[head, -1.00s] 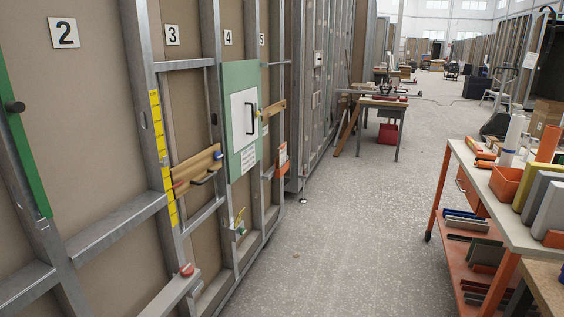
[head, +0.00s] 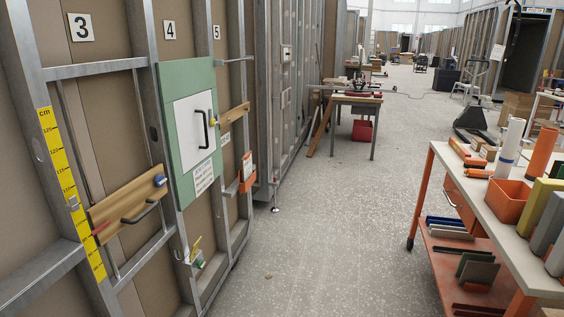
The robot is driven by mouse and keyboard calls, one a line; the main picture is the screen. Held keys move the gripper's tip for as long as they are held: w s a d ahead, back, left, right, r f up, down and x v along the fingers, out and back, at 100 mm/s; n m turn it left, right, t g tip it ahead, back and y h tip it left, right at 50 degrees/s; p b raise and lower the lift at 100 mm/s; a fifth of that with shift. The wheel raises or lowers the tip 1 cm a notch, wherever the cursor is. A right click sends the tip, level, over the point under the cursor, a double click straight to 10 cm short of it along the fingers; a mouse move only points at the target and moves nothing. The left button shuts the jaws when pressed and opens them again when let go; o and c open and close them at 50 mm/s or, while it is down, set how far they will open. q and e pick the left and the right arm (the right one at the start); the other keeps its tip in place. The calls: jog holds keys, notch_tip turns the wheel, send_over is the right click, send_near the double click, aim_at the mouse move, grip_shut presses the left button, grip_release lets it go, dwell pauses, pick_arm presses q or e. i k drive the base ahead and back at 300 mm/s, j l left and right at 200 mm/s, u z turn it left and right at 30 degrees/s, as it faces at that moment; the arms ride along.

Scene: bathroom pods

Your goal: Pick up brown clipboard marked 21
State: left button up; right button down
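I cannot make out a brown clipboard marked 21 in the head view. The number plates that I can read on the wall are 3 (head: 81,27), 4 (head: 170,30) and 5 (head: 217,32). Neither of my grippers shows in this view.
A metal-framed wall runs along the left, with a green panel (head: 172,170) and a wooden board with a black handle (head: 128,205). An orange-framed cart (head: 447,160) with tubes and an orange bin (head: 508,201) stands at the right. A workbench (head: 357,99) stands ahead. The speckled floor between is clear.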

aim_at(246, 162)
jog(key=i+j+z, duration=0.2)
jog(key=i, duration=1.45)
jog(key=i+l, duration=0.1)
jog(key=i, duration=0.45)
jog(key=i+u, duration=0.1)
jog(key=i, duration=0.45)
jog(key=i+l, duration=0.15)
jog(key=i, duration=0.4)
